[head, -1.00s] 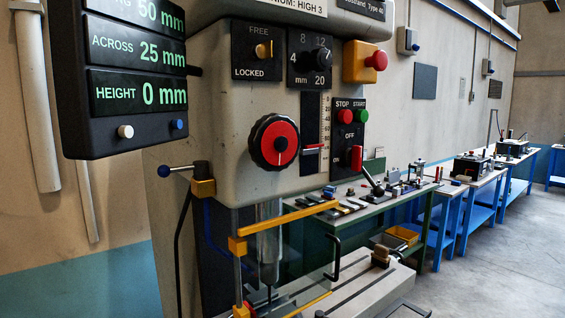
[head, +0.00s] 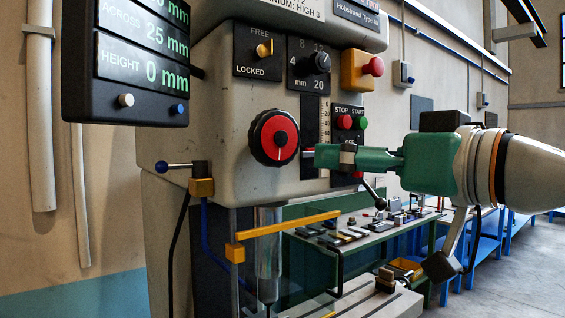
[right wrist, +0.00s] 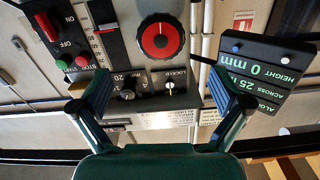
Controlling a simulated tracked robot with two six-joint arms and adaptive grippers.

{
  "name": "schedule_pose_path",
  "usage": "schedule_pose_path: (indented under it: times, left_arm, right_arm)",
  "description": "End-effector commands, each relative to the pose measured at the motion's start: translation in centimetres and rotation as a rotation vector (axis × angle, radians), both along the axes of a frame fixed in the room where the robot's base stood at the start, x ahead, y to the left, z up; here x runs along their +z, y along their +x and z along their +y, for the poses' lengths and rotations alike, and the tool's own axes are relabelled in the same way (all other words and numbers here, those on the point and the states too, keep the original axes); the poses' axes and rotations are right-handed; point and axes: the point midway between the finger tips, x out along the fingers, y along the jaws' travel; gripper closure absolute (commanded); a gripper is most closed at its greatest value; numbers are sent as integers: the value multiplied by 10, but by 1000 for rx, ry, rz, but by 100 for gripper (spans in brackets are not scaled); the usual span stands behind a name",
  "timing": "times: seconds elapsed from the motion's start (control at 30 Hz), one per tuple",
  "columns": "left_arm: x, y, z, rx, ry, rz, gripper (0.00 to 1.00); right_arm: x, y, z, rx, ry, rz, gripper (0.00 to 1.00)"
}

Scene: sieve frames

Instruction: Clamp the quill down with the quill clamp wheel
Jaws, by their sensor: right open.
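A black wheel with a red face (head: 273,137), which I take as the quill clamp wheel, sits on the front of the grey drill head. It also shows in the right wrist view (right wrist: 160,40), upside down. My right gripper (head: 328,157) reaches in from the right, its tips close to the wheel's right side in the picture. Whether they touch it I cannot tell. In the right wrist view its two fingers (right wrist: 160,86) are spread with nothing between them, and the wheel lies beyond the tips. My left gripper is not in view.
A FREE/LOCKED switch (head: 264,50) and a millimetre dial (head: 319,63) sit above the wheel. Stop and start buttons (head: 351,122) lie just above my right gripper. A display box (head: 140,60) hangs at the upper left. A yellow guard bar (head: 290,225) runs below.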

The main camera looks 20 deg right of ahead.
Motion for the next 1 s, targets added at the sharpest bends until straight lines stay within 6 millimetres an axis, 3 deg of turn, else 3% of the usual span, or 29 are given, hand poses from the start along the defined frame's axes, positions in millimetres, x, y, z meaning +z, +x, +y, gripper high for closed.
schedule_pose_path:
  times: [0.27, 0.7, 1.0]
  left_arm:
    - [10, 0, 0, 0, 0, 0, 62]
    - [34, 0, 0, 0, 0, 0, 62]
    - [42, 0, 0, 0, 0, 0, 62]
  right_arm:
    - [1, 39, 14, -3, -3, 5, 0]
    - [1, 126, 45, -3, -1, 5, 0]
    - [0, 155, 55, -2, 0, 3, 0]
